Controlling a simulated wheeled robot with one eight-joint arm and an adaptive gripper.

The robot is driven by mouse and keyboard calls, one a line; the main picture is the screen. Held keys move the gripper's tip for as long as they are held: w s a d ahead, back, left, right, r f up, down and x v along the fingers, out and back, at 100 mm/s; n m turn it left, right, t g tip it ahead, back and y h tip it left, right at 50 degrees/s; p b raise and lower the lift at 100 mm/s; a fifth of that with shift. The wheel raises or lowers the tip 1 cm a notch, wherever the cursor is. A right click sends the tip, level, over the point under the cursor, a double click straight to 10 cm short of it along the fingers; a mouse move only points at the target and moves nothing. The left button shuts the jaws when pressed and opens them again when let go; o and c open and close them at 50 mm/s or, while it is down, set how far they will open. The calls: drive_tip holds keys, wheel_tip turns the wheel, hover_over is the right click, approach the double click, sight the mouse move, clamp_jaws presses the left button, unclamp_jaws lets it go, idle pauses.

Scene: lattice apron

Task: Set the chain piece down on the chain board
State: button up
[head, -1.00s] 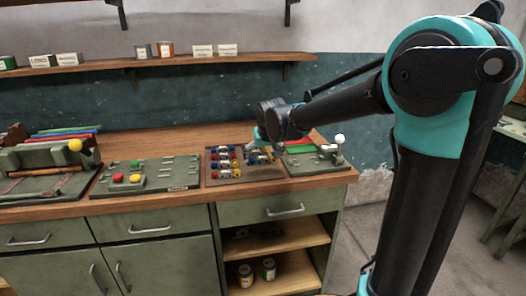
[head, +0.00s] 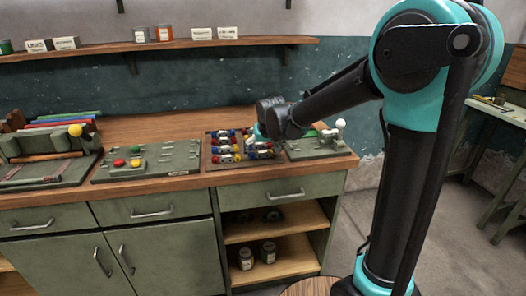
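My gripper (head: 259,138) is over the tray's right part, mostly hidden behind my own wrist. I cannot see its fingertips well enough to tell whether it is open or holds a piece. A green board (head: 150,174) with pale raised slots lies left of the tray, with red, green and yellow knobs on its left side. It may be the chain board; its label is too small to read.
A green fixture with a white ball knob (head: 340,124) stands right of the tray, near the bench's right end. A green holder with a yellow ball (head: 75,130) stands at the left. A wall shelf (head: 160,45) with cans and boxes runs above.

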idle(0.3)
drive_tip(key=v, duration=1.2)
drive_tip(key=s+d+f+m+h, duration=0.1)
drive_tip(key=s+d+f, duration=0.2)
drive_tip(key=d+f, duration=0.3)
drive_tip(key=s+d+f+m, duration=0.1)
drive_tip(key=s+d+f, duration=0.35)
drive_tip(key=d, duration=0.35)
drive_tip(key=s+d+f+m+g, duration=0.1)
drive_tip(key=s+d+f, duration=0.9)
drive_tip(key=s, duration=0.3)
drive_tip(key=shift+f+g+h, duration=0.3)
drive_tip(key=shift+f, duration=0.45)
drive_tip(key=shift+s+d, duration=0.1)
